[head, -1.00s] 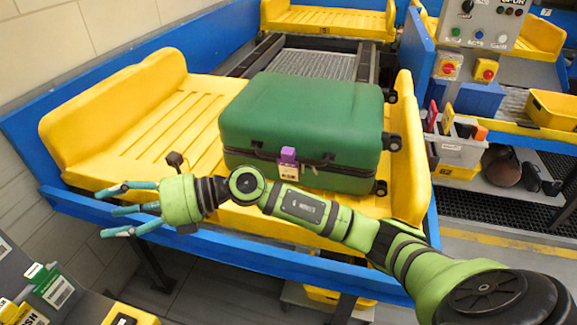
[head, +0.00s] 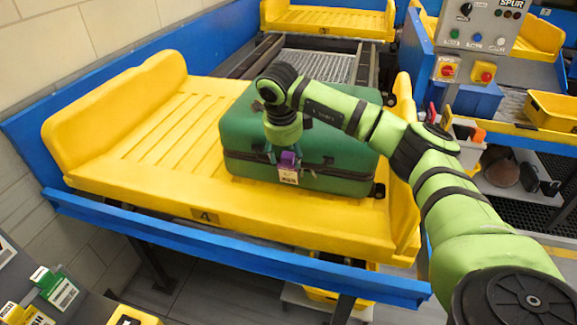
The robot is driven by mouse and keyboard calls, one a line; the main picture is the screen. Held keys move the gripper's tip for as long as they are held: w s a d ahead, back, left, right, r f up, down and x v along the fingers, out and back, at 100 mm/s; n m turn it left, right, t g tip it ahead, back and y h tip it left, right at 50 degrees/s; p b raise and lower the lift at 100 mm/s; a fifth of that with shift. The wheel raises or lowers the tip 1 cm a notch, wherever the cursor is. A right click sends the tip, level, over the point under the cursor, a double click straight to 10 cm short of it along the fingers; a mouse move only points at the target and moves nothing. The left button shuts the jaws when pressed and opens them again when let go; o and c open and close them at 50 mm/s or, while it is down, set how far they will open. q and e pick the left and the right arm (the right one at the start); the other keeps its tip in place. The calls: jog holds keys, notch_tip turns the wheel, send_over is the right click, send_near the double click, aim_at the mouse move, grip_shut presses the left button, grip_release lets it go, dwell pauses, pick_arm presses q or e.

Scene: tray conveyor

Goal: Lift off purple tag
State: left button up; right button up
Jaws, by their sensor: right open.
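The purple tag (head: 288,160) hangs on the front side of a green suitcase (head: 240,128), with a white printed label (head: 288,177) below it. The suitcase lies flat on a yellow conveyor tray (head: 150,185). Whether the fingers touch the tag cannot be told. My right arm covers part of the suitcase's top and right side. My left gripper is not in view.
A blue rail (head: 230,250) runs along the tray's front edge. A control panel (head: 484,28) with buttons stands at the upper right, above a grey bin. Green and yellow tagged items (head: 58,290) lie at the lower left. The tray's left half is empty.

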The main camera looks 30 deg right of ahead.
jog(key=shift+x, duration=1.5)
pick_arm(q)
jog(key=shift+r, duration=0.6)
pick_arm(e)
jog(key=c, duration=1)
jog(key=shift+o, duration=0.2)
jog(key=shift+r, duration=0.15)
jog(key=b+v, duration=0.2)
jog(key=v, duration=0.5)
jog(key=shift+a, duration=0.15)
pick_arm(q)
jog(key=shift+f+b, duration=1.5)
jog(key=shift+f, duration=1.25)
pick_arm(e)
jog(key=s+a, duration=0.9)
jog(key=a, duration=0.1)
jog(key=shift+a, duration=0.25)
pick_arm(q)
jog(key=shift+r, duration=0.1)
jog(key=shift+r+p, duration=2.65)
jog(key=shift+p, duration=0.1)
pick_arm(e)
notch_tip(320, 180, up, 6)
jog(key=shift+r, duration=0.15)
